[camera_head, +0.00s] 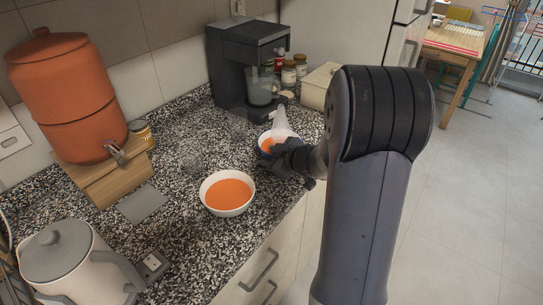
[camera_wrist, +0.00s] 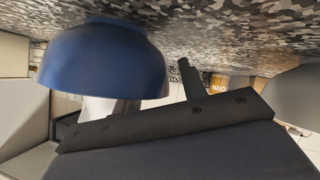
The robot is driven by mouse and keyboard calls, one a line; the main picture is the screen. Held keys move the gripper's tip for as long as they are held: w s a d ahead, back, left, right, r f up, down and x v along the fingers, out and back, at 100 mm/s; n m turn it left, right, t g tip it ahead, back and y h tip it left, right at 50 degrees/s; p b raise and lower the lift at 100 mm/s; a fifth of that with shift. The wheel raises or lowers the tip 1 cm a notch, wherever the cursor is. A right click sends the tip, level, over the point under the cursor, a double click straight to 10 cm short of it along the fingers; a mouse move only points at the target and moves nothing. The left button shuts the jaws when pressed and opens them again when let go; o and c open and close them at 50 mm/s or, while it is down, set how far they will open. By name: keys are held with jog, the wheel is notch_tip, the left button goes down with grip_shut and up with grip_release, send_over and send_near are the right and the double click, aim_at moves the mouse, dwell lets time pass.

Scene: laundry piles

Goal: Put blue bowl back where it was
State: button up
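The blue bowl (camera_head: 264,143) stands on the speckled counter, blue outside with orange inside. In the wrist view, which looks upside down, the bowl (camera_wrist: 100,62) fills the upper left, with its base at the counter. My gripper (camera_head: 287,158) is at the bowl's near right side in the head view. In the wrist view one dark finger (camera_wrist: 190,80) stands beside the bowl's wall with a small gap. The other finger is mostly hidden behind the bowl's rim. The gripper looks open around the bowl's wall; any contact on the hidden side cannot be seen.
A white bowl (camera_head: 228,193) with orange contents stands nearer on the counter (camera_head: 190,240). A clear white object (camera_head: 282,122) is just behind the blue bowl. A coffee machine (camera_head: 245,65), jars (camera_head: 289,74), a clay dispenser (camera_head: 65,90) and a kettle (camera_head: 65,265) stand around.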

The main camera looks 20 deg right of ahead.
jog(key=p+v, duration=0.2)
jog(key=v, duration=1)
jog(key=shift+a+r, duration=0.1)
jog(key=shift+a, duration=0.05)
